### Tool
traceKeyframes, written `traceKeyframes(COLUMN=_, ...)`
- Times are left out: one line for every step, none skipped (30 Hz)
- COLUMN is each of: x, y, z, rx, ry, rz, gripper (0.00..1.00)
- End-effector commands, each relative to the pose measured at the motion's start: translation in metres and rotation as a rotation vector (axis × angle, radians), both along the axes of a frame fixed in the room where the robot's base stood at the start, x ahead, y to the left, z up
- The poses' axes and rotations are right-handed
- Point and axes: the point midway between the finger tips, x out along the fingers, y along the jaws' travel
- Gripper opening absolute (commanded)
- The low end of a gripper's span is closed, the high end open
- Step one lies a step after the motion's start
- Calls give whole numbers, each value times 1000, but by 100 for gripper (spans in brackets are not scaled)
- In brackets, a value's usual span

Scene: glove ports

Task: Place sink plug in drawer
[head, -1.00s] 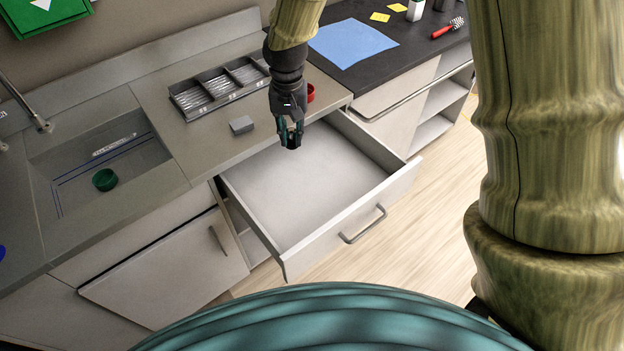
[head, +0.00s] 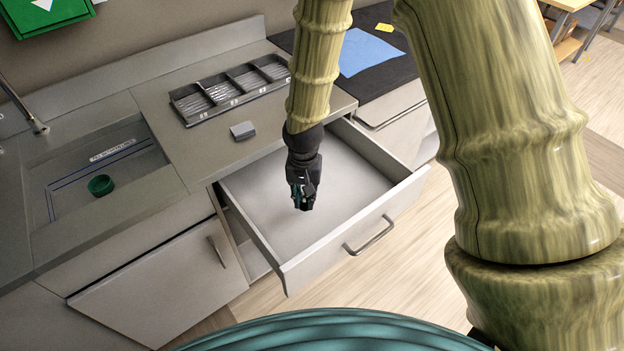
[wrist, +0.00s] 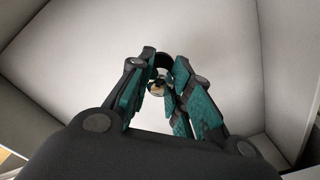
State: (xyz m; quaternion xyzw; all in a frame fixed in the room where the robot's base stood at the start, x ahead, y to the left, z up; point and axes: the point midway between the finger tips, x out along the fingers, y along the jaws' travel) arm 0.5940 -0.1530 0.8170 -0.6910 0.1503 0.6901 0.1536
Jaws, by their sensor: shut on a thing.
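The drawer (head: 352,221) is pulled open, and no loose thing shows on its pale floor. My gripper (head: 303,205) points down over the middle of the open drawer. In the wrist view my gripper (wrist: 158,88) is shut on a small round thing, the sink plug (wrist: 156,87), dark with a lighter, shiny part. Most of the plug is hidden between the fingers. The drawer floor (wrist: 215,45) lies below the fingertips; the gap to it is hard to judge.
On the counter stand a grey divided tray (head: 200,105) and a small grey block (head: 243,130). A blue sheet (head: 368,52) lies on the dark worktop. The drawer walls surround my gripper.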

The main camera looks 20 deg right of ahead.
Motion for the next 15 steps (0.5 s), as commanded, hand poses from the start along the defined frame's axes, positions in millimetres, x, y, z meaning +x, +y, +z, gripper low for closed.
traceKeyframes(x=9, y=-6, z=1, rx=2, ry=-1, rz=-3, gripper=0)
traceKeyframes(x=15, y=-9, z=1, rx=2, ry=-1, rz=-3, gripper=0)
traceKeyframes(x=22, y=-13, z=0, rx=2, ry=-1, rz=-2, gripper=0)
traceKeyframes(x=26, y=-16, z=-1, rx=1, ry=0, rz=-3, gripper=0)
traceKeyframes(x=32, y=-20, z=-1, rx=1, ry=-2, rz=-4, gripper=0)
traceKeyframes(x=39, y=-24, z=-2, rx=2, ry=-1, rz=-3, gripper=0)
traceKeyframes(x=44, y=-27, z=-3, rx=2, ry=-1, rz=-2, gripper=0)
traceKeyframes(x=49, y=-30, z=-3, rx=1, ry=0, rz=-3, gripper=0)
traceKeyframes(x=55, y=-34, z=-4, rx=1, ry=0, rz=-3, gripper=0)
traceKeyframes(x=59, y=-36, z=-4, rx=1, ry=-2, rz=-2, gripper=0)
traceKeyframes(x=62, y=-38, z=-5, rx=1, ry=0, rz=-1, gripper=0)
traceKeyframes(x=67, y=-40, z=-6, rx=1, ry=0, rz=-1, gripper=0)
traceKeyframes(x=69, y=-42, z=-6, rx=1, ry=0, rz=-2, gripper=0)
traceKeyframes(x=71, y=-43, z=-7, rx=1, ry=0, rz=-2, gripper=0)
traceKeyframes(x=73, y=-45, z=-7, rx=0, ry=0, rz=-1, gripper=0)
